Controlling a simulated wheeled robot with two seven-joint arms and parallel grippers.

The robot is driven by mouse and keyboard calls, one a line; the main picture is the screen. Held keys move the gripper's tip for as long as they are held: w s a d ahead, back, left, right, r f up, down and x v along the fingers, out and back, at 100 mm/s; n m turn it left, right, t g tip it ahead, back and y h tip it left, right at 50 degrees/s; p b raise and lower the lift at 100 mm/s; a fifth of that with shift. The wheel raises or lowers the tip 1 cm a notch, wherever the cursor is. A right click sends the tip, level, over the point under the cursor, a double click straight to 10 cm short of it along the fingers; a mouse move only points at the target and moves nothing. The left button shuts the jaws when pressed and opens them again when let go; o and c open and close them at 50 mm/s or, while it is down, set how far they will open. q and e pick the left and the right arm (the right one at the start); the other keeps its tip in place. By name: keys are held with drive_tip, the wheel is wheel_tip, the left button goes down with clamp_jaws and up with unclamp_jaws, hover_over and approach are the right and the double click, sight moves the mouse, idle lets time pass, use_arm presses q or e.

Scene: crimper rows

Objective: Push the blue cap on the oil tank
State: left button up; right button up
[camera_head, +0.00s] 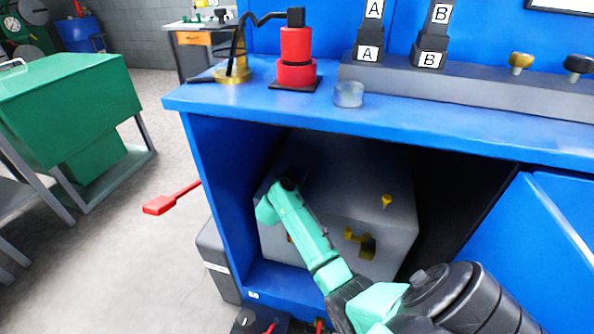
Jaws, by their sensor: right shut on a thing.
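The oil tank (345,180) appears to be the large grey box inside the open blue cabinet, with small yellow fittings on it. My right gripper (268,206) reaches into the cabinet from the lower right, at the tank's left side. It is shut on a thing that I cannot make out. A dark round part (287,184) shows at the gripper's end; I cannot tell whether it belongs to the gripper. I see no blue cap clearly; the gripper and arm cover part of the tank. My left gripper is not in view.
The blue cabinet top (215,98) holds a red jack-like tool (296,62), a clear round cup (348,94) and a grey rail with A and B blocks. A blue door (530,250) stands at the right. A red bar (170,200) is left of the cabinet.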

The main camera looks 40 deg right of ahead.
drive_tip(key=shift+f, duration=0.1)
drive_tip(key=o, duration=1.4)
drive_tip(key=shift+c, duration=0.2)
drive_tip(key=p+v, duration=0.3)
drive_tip(key=v, duration=1.1)
drive_tip(key=shift+s+a, duration=0.2)
